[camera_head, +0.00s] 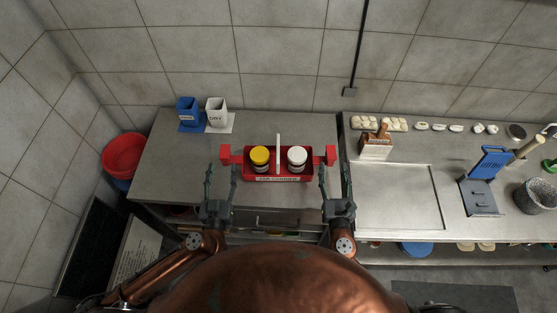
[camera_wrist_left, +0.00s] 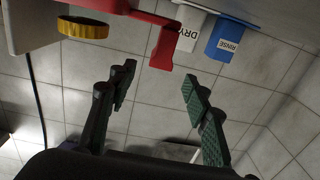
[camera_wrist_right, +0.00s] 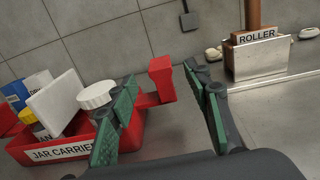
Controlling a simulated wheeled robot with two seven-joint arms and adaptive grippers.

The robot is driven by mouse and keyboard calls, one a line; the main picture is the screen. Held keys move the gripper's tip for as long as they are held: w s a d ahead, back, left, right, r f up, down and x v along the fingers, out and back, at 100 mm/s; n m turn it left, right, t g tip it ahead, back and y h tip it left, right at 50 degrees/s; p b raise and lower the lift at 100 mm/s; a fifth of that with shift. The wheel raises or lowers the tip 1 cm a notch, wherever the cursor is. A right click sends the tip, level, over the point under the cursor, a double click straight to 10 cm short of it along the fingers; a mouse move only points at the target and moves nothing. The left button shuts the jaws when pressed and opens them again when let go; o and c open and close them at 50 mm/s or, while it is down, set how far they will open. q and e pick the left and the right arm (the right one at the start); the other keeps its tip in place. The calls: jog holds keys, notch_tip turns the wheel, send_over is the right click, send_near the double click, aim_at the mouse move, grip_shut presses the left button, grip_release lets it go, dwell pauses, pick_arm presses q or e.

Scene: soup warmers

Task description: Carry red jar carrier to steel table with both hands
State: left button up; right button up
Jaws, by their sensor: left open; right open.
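The red jar carrier (camera_head: 252,170) stands upright on a grey steel-topped counter (camera_head: 180,165). It holds a yellow-lidded jar (camera_head: 260,156) and a white-lidded jar (camera_head: 297,156), with a pale upright divider between them. A red handle sticks out at each end. My left gripper (camera_head: 222,169) is open and empty, just in front of the left handle (camera_head: 226,154). My right gripper (camera_head: 335,168) is open and empty, just in front of the right handle (camera_head: 331,155); in the right wrist view that handle (camera_wrist_right: 160,80) shows between the fingertips.
Blue (camera_head: 187,110) and white (camera_head: 216,112) containers stand at the back left. A second steel surface (camera_head: 395,195) adjoins on the right, its front middle clear. It bears a roller box (camera_head: 376,147), a blue device (camera_head: 482,190) and a dark bin (camera_head: 535,196). A wall closes the back.

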aim_at(223, 158)
pick_arm(q)
jog(key=w, duration=0.7)
jog(key=shift+w+d, duration=0.1)
jog(key=shift+w, duration=0.2)
pick_arm(e)
jog(key=w, duration=0.7)
jog(key=shift+w, duration=0.35)
pick_arm(q)
jog(key=shift+c, duration=0.4)
pick_arm(e)
jog(key=shift+c, duration=0.4)
pick_arm(q)
grip_shut()
pick_arm(e)
grip_shut()
